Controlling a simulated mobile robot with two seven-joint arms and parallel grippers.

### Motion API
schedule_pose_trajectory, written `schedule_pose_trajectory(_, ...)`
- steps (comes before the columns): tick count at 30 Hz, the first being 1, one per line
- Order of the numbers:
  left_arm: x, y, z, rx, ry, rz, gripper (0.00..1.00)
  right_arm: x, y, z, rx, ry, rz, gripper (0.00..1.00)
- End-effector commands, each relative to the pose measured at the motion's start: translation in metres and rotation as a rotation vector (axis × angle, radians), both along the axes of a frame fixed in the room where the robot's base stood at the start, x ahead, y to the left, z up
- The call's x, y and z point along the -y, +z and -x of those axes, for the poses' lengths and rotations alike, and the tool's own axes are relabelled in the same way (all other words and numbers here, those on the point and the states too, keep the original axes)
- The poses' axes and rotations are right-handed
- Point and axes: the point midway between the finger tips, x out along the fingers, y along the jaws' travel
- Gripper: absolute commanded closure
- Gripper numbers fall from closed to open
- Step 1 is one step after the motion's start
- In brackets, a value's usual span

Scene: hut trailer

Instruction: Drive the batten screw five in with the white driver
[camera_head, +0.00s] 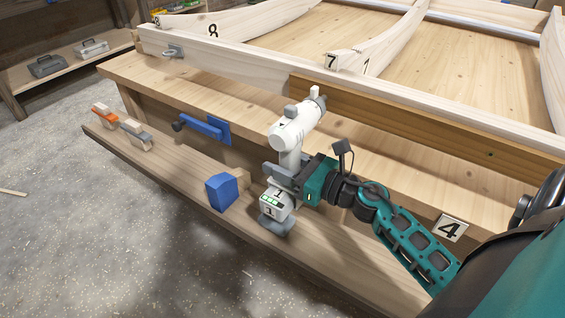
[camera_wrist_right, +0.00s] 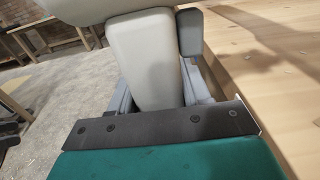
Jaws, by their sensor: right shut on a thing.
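The white driver (camera_head: 297,125) is upright in my right gripper (camera_head: 284,174), which is shut around its handle. Its nose points up and right towards the left end of the brown batten (camera_head: 420,112); I cannot tell whether it touches. The driver's base shows a row of green lights. In the right wrist view the pale handle (camera_wrist_right: 145,60) sits at the grey finger (camera_wrist_right: 190,35) of the gripper. A small dark spot (camera_head: 490,155) shows on the batten's face towards the right; I cannot tell if it is a screw. Screw five cannot be made out. My left gripper is not in view.
A blue block (camera_head: 222,191) sits on the lower wooden ledge (camera_head: 190,182), left of the driver. Orange and grey tools lie at the ledge's left end. Curved ribs numbered 7 and 8 rise behind the batten.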

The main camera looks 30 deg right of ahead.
Motion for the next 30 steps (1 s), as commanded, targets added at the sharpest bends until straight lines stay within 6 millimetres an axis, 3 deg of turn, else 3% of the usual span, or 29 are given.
schedule_pose_trajectory(11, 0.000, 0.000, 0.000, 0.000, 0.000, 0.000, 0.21, 0.003, 0.005, -0.002, 0.007, -0.011, -0.007, 1.00)
schedule_pose_trajectory(26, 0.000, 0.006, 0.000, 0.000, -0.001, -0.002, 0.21, -0.026, 0.004, 0.011, 0.007, -0.006, -0.003, 1.00)
schedule_pose_trajectory(30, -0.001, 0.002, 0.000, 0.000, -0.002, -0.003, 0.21, -0.029, 0.001, 0.026, 0.004, -0.005, -0.005, 1.00)
